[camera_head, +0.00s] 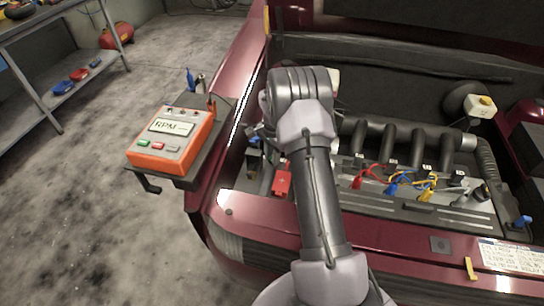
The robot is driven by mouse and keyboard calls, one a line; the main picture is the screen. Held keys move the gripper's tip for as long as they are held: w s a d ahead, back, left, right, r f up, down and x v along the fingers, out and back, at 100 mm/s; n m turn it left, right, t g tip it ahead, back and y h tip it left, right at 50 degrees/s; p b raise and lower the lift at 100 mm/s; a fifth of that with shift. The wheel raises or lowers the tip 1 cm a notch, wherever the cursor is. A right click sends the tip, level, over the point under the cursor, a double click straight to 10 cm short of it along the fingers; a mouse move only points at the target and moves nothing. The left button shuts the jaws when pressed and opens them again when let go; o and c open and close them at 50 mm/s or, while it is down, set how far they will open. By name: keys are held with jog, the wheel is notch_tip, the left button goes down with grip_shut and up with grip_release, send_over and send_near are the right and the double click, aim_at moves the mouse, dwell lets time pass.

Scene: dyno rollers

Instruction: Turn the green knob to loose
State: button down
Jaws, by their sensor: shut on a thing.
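The green knob does not show in this view; my arm may be covering it. My arm (318,190) reaches up from the bottom over the open engine bay and ends near the bay's back left. The jaws of my gripper are hidden behind the wrist, so what lies between them does not show. The only clear green part is a small green button (143,144) on an orange RPM box, well left of my arm.
The orange RPM box (160,156) stands on a dark shelf by the red car's fender. A red battery cover (282,182) lies just left of my arm. Red, blue and yellow leads (393,186) are right of it.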

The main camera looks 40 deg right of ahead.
jog(key=c, duration=1.2)
grip_release()
jog(key=r+p, duration=0.2)
jog(key=r, duration=0.3)
jog(key=r+p, duration=0.2)
jog(key=r, duration=0.4)
jog(key=r+p, duration=0.2)
jog(key=r, duration=0.4)
jog(key=shift+s+r, duration=0.2)
jog(key=shift+s, duration=0.15)
